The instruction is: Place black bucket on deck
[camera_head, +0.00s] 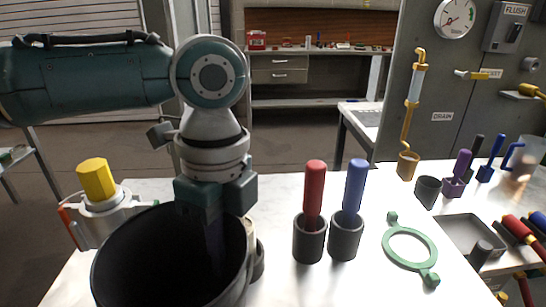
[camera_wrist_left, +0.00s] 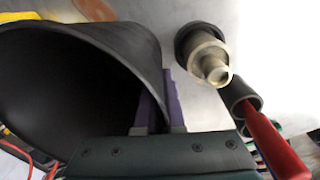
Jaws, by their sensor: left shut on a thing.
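The black bucket (camera_head: 140,262) is large and open-topped, at the bottom left of the head view. Its opening faces up, and its lower part is cut off by the frame. My left gripper (camera_head: 218,235) comes down from above and is shut on the bucket's rim. In the left wrist view the purple fingers (camera_wrist_left: 160,98) pinch the wall of the bucket (camera_wrist_left: 75,70). The white deck (camera_head: 290,282) spreads around the bucket; I cannot tell whether the bucket's base touches it. My right gripper is not in view.
A yellow-capped fitting (camera_head: 97,182) stands left of the bucket. Right of it, red (camera_head: 315,190) and blue (camera_head: 354,190) handles stand in black cups. A green ring (camera_head: 409,250), a grey tray (camera_head: 470,232) and several tools are farther right. A grey panel (camera_head: 450,90) stands behind.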

